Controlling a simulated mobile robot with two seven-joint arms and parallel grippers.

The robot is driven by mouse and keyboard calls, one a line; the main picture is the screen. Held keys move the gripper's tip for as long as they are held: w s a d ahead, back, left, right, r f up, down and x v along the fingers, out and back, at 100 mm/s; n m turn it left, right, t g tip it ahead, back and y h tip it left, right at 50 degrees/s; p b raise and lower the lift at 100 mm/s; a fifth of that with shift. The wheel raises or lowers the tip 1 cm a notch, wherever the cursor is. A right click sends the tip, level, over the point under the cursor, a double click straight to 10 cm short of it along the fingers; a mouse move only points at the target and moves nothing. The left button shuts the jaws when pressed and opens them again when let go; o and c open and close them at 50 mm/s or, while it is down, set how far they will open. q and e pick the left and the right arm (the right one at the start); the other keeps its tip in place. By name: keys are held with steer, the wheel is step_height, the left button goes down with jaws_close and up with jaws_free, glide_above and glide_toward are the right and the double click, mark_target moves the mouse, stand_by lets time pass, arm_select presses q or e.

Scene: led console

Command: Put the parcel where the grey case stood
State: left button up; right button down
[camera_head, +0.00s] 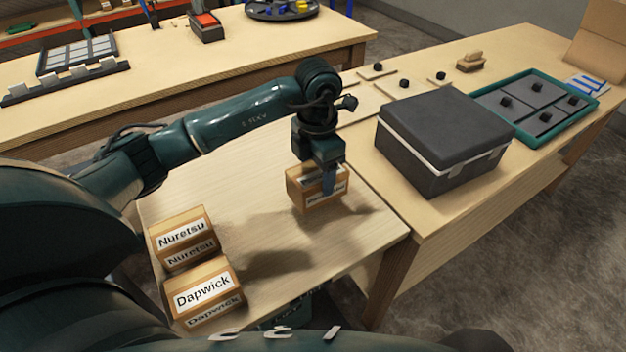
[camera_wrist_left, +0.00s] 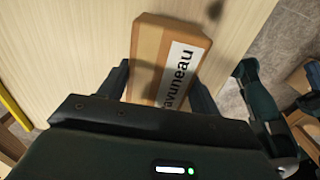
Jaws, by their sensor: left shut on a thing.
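My left gripper (camera_head: 326,180) is shut on a cardboard parcel (camera_head: 304,200) with white labels, over the right part of the near table. The left wrist view shows the parcel (camera_wrist_left: 148,50) between the two fingers, its label partly readable as "avuneau". I cannot tell whether the parcel touches the table. A dark grey case (camera_head: 440,138) with a light band around it stands on the table at the right, to the right of the parcel.
Two other cartons, Nuretsu (camera_head: 182,236) and Dapwick (camera_head: 203,290), sit at the near table's left front. A teal-rimmed tray (camera_head: 514,139) lies behind the case, with small dark-knobbed pieces (camera_head: 405,84) nearby. The near table's middle (camera_head: 235,190) is clear.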

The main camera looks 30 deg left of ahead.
mark_target(317, 170)
arm_select(q)
step_height(317, 170, down, 3)
steer(key=shift+f, duration=0.4)
steer(key=o, duration=1.2)
steer(key=shift+r, duration=0.35)
step_height(317, 170, up, 11)
steer(key=shift+f+b, duration=0.2)
steer(key=shift+b, duration=0.1)
steer(key=shift+r, duration=0.5)
